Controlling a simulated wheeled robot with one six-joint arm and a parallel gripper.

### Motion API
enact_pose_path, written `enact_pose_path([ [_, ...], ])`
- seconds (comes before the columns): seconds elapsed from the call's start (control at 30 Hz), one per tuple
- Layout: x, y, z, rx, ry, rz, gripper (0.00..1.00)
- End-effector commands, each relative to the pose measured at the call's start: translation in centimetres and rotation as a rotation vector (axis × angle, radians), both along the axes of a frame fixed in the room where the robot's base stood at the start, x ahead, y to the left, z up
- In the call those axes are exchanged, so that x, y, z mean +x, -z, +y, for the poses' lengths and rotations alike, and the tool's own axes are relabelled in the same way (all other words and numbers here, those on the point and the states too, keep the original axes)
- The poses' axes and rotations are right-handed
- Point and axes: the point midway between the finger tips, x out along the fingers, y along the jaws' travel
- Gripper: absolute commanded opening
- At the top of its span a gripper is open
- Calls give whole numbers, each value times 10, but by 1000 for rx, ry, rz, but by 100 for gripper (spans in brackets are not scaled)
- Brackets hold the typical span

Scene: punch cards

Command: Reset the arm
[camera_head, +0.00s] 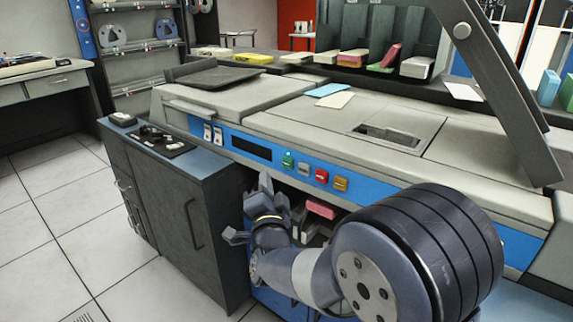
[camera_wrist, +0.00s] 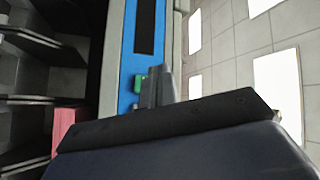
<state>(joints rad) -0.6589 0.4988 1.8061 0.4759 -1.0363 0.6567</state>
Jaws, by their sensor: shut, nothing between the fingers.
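My arm reaches up in front of the long grey and blue card machine (camera_head: 350,125). My gripper (camera_head: 265,184) is at the machine's front, below the blue button panel (camera_head: 262,150). Its fingers are together and hold nothing. In the wrist view, my gripper (camera_wrist: 160,85) shows as a dark finger shape beside the green button (camera_wrist: 138,83). Whether it touches the panel I cannot tell. In the head view the panel has a green button (camera_head: 288,161), a red button (camera_head: 321,176) and a yellow button (camera_head: 340,184).
Open shelves below the panel hold a pink card stack (camera_head: 320,208). A dark blue-topped cabinet (camera_head: 195,165) stands close to the left of my gripper. Blue and cream cards (camera_head: 335,100) lie on the machine top. Tiled floor (camera_head: 60,220) is clear at the left.

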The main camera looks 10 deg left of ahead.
Motion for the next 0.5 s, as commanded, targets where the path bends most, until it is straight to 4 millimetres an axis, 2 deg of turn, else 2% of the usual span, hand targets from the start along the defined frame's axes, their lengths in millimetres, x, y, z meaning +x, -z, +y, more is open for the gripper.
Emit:
enact_pose_path([
  [0.17,1,0,0,0,0,0,0],
  [0.4,17,-3,-10,-1,2,2,0],
  [0.5,16,-5,-8,-2,1,3,0],
])
